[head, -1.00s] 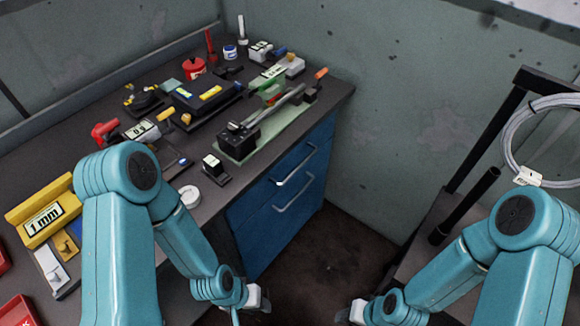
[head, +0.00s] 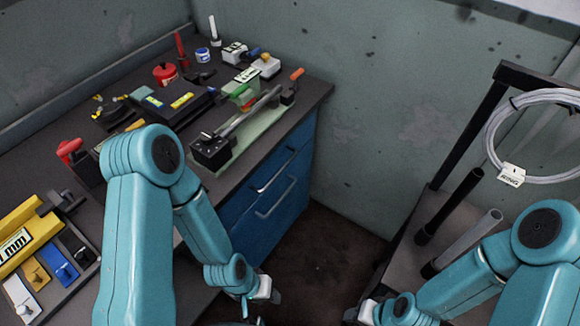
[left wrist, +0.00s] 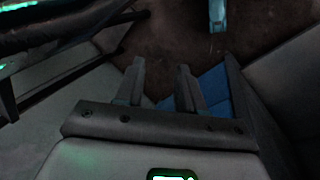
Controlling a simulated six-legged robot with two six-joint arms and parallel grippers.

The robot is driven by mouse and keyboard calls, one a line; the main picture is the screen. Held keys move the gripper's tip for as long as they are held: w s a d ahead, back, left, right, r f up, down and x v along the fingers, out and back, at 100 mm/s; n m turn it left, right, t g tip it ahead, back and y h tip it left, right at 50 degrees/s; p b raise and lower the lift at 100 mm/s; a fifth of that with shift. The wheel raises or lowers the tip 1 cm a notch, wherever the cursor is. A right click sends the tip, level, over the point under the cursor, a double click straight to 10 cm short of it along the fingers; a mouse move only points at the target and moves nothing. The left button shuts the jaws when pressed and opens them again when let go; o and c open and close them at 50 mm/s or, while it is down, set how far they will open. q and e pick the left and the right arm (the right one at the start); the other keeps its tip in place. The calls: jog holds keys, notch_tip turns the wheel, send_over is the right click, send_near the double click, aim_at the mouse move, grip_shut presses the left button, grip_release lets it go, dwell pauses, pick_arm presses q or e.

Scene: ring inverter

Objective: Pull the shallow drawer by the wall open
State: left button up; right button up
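The shallow drawer (head: 290,161) is the upper front of the blue cabinet (head: 300,208) under the bench, at the end by the wall. It looks shut and has a silver bar handle (head: 273,177). A second handle (head: 276,199) is on the drawer below. My left gripper (head: 268,295) hangs low in front of the cabinet, apart from both handles. In the left wrist view its two fingers (left wrist: 161,88) are spread with nothing between them, and blue cabinet front (left wrist: 215,92) shows beyond. My right gripper (head: 356,315) is at the bottom edge, mostly cut off.
The bench top (head: 80,145) carries several tools, including a long-handled device on a green plate (head: 225,155). A dark rack (head: 440,188) with a coiled hose (head: 490,130) stands at right. The floor (head: 335,245) between cabinet and rack is clear.

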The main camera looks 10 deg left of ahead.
pick_arm(q)
jog(key=s+f+m+g+y+b, duration=0.3)
jog(key=s+m+g+b, duration=0.2)
jog(key=s+m, duration=0.15)
jog(key=w+a+f+m+t+y+b, duration=0.1)
jog(key=w+a+f+m+y+b, duration=0.1)
jog(key=w+a+m+y, duration=0.3)
jog(key=m+t+y+b, duration=0.25)
jog(key=t+b, duration=0.25)
jog(key=t, duration=1.4)
send_near(281, 170)
jog(key=x, duration=0.3)
jog(key=p+x, duration=0.1)
jog(key=x, duration=0.6)
jog(key=shift+w+f+p, duration=0.3)
jog(key=shift+f, duration=0.05)
